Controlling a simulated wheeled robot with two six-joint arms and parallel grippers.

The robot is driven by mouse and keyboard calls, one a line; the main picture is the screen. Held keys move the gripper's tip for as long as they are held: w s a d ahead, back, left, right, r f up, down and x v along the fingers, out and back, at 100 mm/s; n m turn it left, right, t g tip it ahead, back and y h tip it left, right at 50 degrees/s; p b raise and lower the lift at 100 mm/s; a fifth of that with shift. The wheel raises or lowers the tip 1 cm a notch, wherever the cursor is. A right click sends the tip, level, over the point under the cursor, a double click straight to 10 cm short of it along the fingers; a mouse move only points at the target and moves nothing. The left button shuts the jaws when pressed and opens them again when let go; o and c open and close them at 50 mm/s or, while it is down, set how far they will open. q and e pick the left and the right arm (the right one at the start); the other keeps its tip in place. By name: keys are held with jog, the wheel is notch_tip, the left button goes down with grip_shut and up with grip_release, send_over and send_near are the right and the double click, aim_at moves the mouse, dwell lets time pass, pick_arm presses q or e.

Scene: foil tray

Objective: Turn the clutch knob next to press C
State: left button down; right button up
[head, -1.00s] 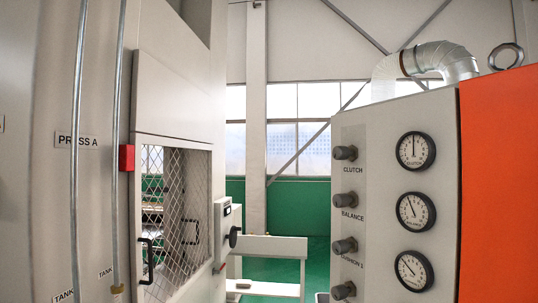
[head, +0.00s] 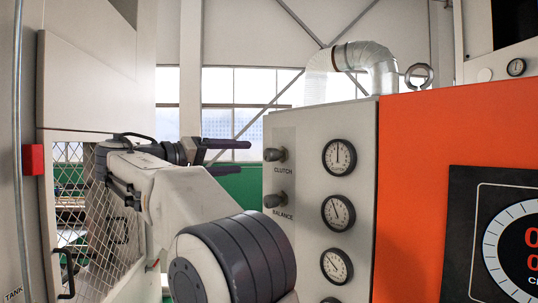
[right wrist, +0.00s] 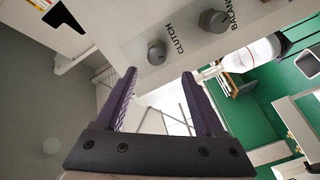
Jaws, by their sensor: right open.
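The clutch knob (head: 274,154) is a small dark grey knob on the light grey panel, above its CLUTCH label. It also shows in the right wrist view (right wrist: 157,52), just beyond the fingertips and nearer the left one. My right gripper (head: 234,150) is open and empty, to the left of the knob with its fingers pointing toward it. In the right wrist view, the open gripper (right wrist: 160,73) has clear space between its dark fingers. No press C label can be read. My left gripper is not in view.
A balance knob (head: 272,200) sits below the clutch knob. Round gauges (head: 339,157) stand right of the knobs. An orange panel (head: 418,150) with a dark display is further right. A mesh-doored cabinet (head: 72,200) stands left, behind my right arm.

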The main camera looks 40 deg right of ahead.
aim_at(266, 153)
jog(key=d+p, duration=0.1)
jog(key=d, duration=0.2)
jog(key=d+p, duration=0.1)
jog(key=d, duration=0.2)
jog(key=d+p, duration=0.1)
jog(key=d, duration=0.2)
jog(key=shift+d+r, duration=0.1)
jog(key=shift+r, duration=0.25)
jog(key=shift+d+f+p, duration=0.15)
jog(key=shift+d+p, duration=0.25)
jog(key=shift+d, duration=0.25)
grip_shut()
